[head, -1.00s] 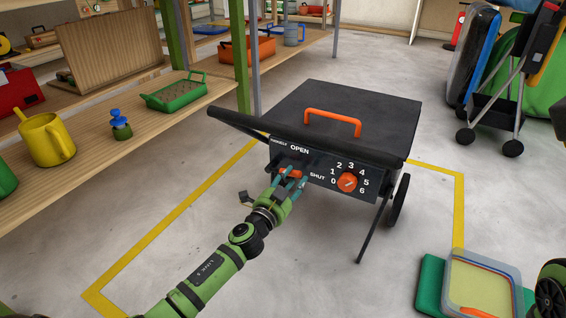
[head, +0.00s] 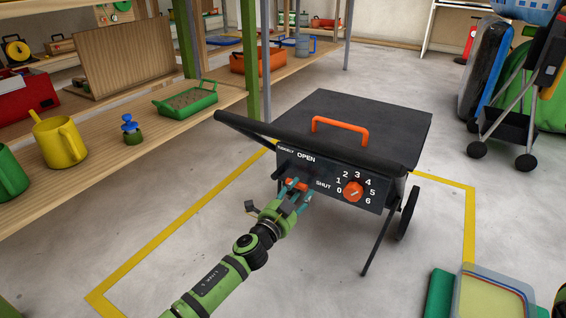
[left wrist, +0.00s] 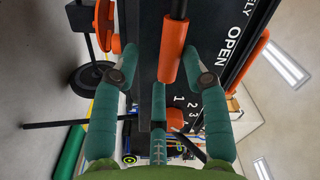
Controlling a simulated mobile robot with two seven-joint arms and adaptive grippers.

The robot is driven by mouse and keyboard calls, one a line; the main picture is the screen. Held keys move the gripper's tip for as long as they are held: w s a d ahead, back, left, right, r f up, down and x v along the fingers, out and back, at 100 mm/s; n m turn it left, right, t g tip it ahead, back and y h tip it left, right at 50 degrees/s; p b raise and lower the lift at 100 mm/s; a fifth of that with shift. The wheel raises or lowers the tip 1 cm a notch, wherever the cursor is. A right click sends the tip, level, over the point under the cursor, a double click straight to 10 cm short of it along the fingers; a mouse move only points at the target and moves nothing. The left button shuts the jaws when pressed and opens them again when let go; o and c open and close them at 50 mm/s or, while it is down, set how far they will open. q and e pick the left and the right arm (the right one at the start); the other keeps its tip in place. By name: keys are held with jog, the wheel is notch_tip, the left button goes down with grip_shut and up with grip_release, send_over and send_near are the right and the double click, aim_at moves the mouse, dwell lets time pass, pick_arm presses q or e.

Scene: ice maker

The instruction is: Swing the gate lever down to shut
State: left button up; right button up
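The gate lever's orange grip (head: 297,184) is on the front panel (head: 330,183) of the black ice maker (head: 345,135). It points sideways, below the word OPEN and left of the word SHUT. My left gripper (head: 300,189) is at the panel by the lever, its fingers partly covering the grip. Contact on the right side is hard to tell. My right gripper is not in view.
An orange numbered dial (head: 353,191) sits right of the lever. A black bar (head: 290,142) juts along the machine's front top edge, above my gripper. A wooden shelf (head: 95,165) runs along the left. A trolley (head: 510,125) stands at the right.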

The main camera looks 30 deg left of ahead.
pick_arm(q)
jog(key=shift+s+a+f, duration=0.1)
jog(key=shift+s+f, duration=0.05)
jog(key=shift+f, duration=0.15)
